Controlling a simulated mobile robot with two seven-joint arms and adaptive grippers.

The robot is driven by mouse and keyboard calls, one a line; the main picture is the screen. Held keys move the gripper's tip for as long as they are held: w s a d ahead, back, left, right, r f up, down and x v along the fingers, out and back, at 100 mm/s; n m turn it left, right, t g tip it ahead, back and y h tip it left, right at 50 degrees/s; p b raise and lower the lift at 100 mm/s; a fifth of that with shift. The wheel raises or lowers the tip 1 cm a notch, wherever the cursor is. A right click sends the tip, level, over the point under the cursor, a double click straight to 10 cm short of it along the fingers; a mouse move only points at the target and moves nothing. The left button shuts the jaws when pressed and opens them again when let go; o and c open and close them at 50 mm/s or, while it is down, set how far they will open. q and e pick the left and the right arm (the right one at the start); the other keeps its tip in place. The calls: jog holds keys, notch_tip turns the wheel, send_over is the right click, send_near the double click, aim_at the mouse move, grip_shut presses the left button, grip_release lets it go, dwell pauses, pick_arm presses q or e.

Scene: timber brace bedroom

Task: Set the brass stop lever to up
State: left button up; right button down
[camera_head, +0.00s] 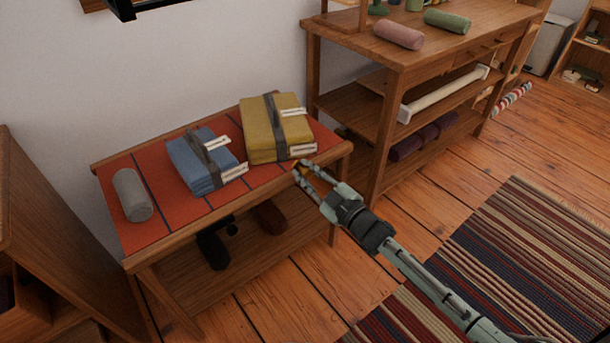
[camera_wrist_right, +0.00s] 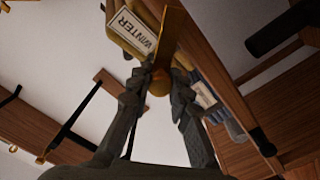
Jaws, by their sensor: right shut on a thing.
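The brass stop lever (camera_wrist_right: 172,40) shows in the right wrist view as a brass bar with a rounded end between my fingertips. In the head view only a small brass bit (camera_head: 296,166) shows at the front edge of the low bench, by its right end. My right gripper (camera_head: 302,168) reaches this edge from the lower right and is shut on the lever; its fingertips also show in the right wrist view (camera_wrist_right: 161,78). The fingers hide part of the lever, and I cannot tell its setting. My left gripper is in neither view.
The bench (camera_head: 196,229) has a red top holding a grey roll (camera_head: 132,195), a strapped blue bundle (camera_head: 200,162) and a strapped yellow bundle (camera_head: 270,130) close to my fingertips. A taller wooden table (camera_head: 460,40) stands at right. Open floor and a striped rug (camera_head: 500,260) lie in front.

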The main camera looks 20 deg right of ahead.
pick_arm(q)
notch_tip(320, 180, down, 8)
jog(key=p, duration=0.2)
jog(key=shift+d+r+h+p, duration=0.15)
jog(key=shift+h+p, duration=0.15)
jog(key=shift+p, duration=0.1)
pick_arm(e)
jog(key=shift+w+d+r+m, duration=0.2)
jog(key=shift+d+m, duration=0.45)
jog(key=shift+m, duration=0.55)
jog(key=shift+w+d+r+m, duration=0.15)
jog(key=shift+d+m, duration=0.45)
jog(key=shift+m, duration=0.6)
jog(key=shift+w+d+r+m, duration=0.2)
jog(key=shift+d+m, duration=0.45)
jog(key=shift+m, duration=0.55)
jog(key=shift+f, duration=0.1)
jog(key=c, duration=1.4)
grip_release()
jog(key=shift+o, duration=0.2)
jog(key=v, duration=1.2)
jog(key=shift+r, duration=0.25)
